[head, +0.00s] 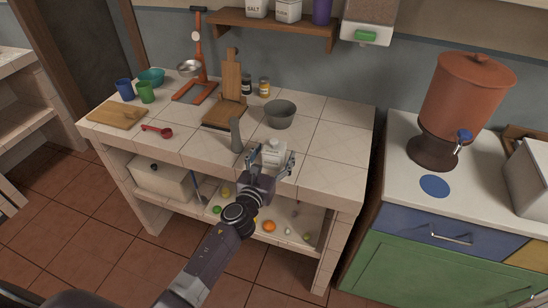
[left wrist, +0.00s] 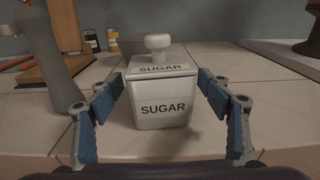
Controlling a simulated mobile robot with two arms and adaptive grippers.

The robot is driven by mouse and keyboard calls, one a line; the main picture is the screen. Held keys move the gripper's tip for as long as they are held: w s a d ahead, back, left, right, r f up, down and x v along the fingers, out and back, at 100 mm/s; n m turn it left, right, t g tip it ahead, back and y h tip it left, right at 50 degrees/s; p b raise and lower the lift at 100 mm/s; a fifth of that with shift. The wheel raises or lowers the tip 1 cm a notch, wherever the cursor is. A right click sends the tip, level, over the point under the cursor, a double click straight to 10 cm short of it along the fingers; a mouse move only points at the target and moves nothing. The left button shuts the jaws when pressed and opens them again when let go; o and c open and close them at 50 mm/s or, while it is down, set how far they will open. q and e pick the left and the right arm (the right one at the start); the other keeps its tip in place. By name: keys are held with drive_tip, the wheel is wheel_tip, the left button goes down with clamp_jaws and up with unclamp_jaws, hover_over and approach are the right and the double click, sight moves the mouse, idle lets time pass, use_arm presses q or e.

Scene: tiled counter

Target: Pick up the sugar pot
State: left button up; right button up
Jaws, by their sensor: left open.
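The sugar pot (head: 273,152) is a small white square pot with a round knob on its lid, upright on the tiled counter near its front edge. In the left wrist view the pot (left wrist: 163,95) shows the word SUGAR on its front and lid. My left gripper (head: 272,163) is open at the pot. In the left wrist view its blue-padded fingers (left wrist: 162,100) stand one on each side of the pot, with visible gaps between them and its walls. My right gripper is not in view.
A grey bottle-like object (head: 236,135) stands close to the left of the pot. A dark grey bowl (head: 280,114) is behind it. A wooden board (head: 117,112) lies at the counter's left. Bare tiles (head: 335,150) are free to the right.

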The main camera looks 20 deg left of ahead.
use_arm(q)
drive_tip(key=c, duration=1.5)
drive_tip(key=shift+r, duration=0.1)
drive_tip(key=shift+c, duration=0.5)
drive_tip(key=shift+r, duration=0.1)
